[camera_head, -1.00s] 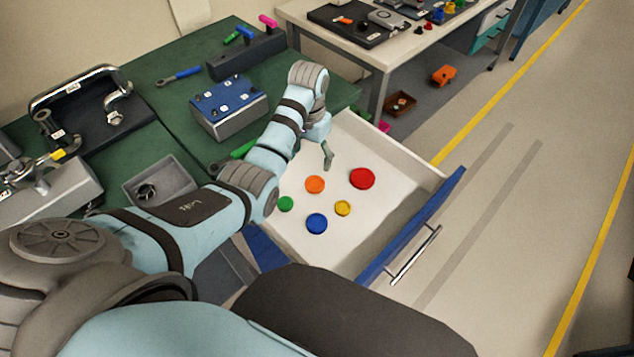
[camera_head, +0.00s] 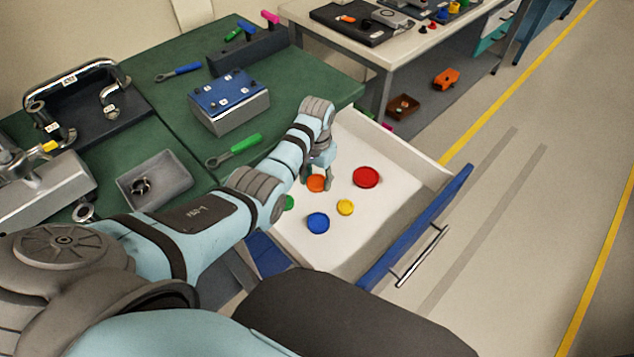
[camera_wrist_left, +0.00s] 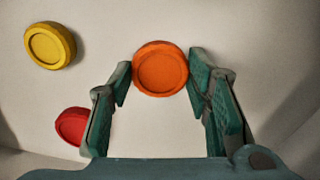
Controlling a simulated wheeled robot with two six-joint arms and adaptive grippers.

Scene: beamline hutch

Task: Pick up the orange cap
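The orange cap (camera_head: 316,183) lies on the white floor of the open drawer. In the left wrist view the orange cap (camera_wrist_left: 161,69) sits at the far end of the gap between the fingertips. My left gripper (camera_head: 316,184) is over the drawer, its fingers pointing down on either side of the cap. In the left wrist view the left gripper (camera_wrist_left: 158,72) is open, with the fingertips close beside the cap's edges. I cannot tell whether they touch it. My right gripper is not in view.
In the drawer (camera_head: 400,228) lie a red cap (camera_head: 367,177), a yellow cap (camera_head: 345,207), a blue cap (camera_head: 318,222) and a partly hidden green cap (camera_head: 289,202). The drawer walls surround them. A green bench (camera_head: 300,75) with tools stands at the left.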

